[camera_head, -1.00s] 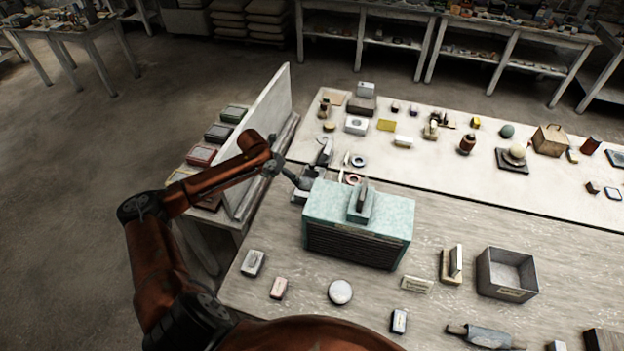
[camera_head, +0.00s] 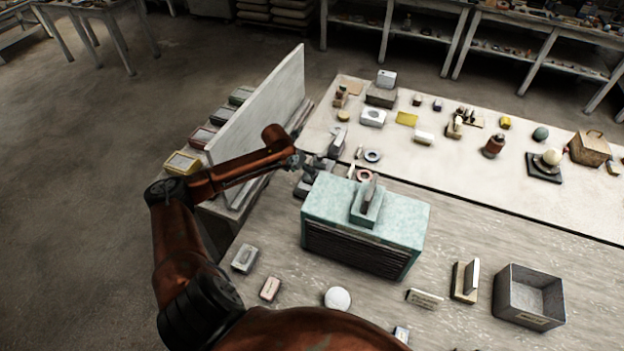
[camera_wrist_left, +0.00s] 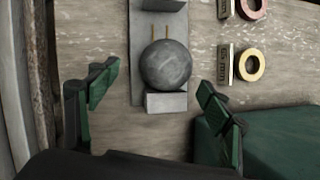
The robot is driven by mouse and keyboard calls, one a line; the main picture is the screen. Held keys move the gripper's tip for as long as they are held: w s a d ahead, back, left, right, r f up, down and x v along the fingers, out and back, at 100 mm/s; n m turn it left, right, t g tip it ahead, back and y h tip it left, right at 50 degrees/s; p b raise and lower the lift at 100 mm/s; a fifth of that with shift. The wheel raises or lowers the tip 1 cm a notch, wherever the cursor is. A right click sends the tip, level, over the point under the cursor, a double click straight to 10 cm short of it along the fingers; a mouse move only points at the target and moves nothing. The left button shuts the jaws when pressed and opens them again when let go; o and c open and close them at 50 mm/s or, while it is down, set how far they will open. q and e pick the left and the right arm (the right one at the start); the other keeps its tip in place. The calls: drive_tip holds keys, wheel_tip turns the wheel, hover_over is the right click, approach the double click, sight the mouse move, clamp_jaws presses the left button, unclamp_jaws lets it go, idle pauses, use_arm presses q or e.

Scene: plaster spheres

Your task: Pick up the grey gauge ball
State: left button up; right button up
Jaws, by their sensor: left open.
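The grey gauge ball (camera_wrist_left: 166,64) shows in the left wrist view as a smooth dark grey sphere. It rests on a grey metal stand (camera_wrist_left: 150,102) with two thin brass-coloured rods beside the ball. My left gripper (camera_wrist_left: 158,94) is open, its green-padded fingers apart on either side of the stand's near end; the ball lies just beyond the fingertips and is not touched. In the head view my left gripper (camera_head: 316,167) is over the left end of the bench, behind the teal cabinet (camera_head: 366,226); I cannot make out the ball there. My right gripper is not in view.
The teal cabinet's green side (camera_wrist_left: 265,140) is close to the right finger in the left wrist view. A red ring (camera_wrist_left: 252,8) and a yellow ring (camera_wrist_left: 248,64) lie right of the stand. An upright pale panel (camera_head: 262,105) stands left of the gripper.

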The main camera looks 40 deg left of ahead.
use_arm(q)
drive_tip(key=x, duration=0.4)
drive_tip(key=shift+w+d+f, duration=0.1)
drive_tip(key=shift+w+d, duration=0.35)
drive_tip(key=shift+w+f, duration=0.15)
drive_tip(key=shift+f, duration=0.3)
drive_tip(key=shift+c, duration=0.7)
drive_tip(key=c, duration=1.7)
drive_tip(key=shift+r, duration=0.1)
